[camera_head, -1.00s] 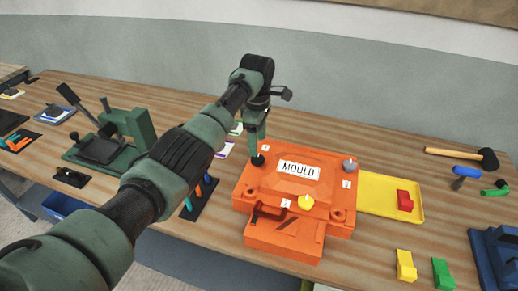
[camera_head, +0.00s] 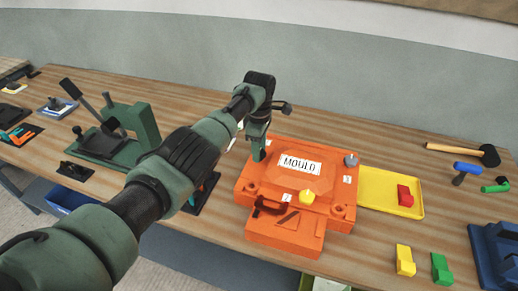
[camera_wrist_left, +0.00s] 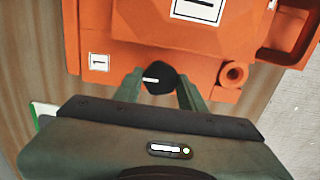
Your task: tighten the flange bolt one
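The orange mould (camera_head: 262,187) lies on the bench with a "MOULD" label on top. Flange bolt one, a dark round head with a white mark, shows in the left wrist view (camera_wrist_left: 159,78) beside the label "1" (camera_wrist_left: 98,62). My left gripper (camera_wrist_left: 160,82) is over it, one finger on each side of the head. The gaps are too small to tell whether the fingers press on it. In the head view my left gripper (camera_head: 259,150) points down at the mould's back left corner and hides this bolt. My right gripper is out of view.
A yellow tray (camera_head: 375,203) with a red block (camera_head: 405,195) sits right of the mould. A green press (camera_head: 130,130) stands left. A mallet (camera_head: 465,152), a blue-handled tool (camera_head: 466,170) and yellow and green blocks lie to the right.

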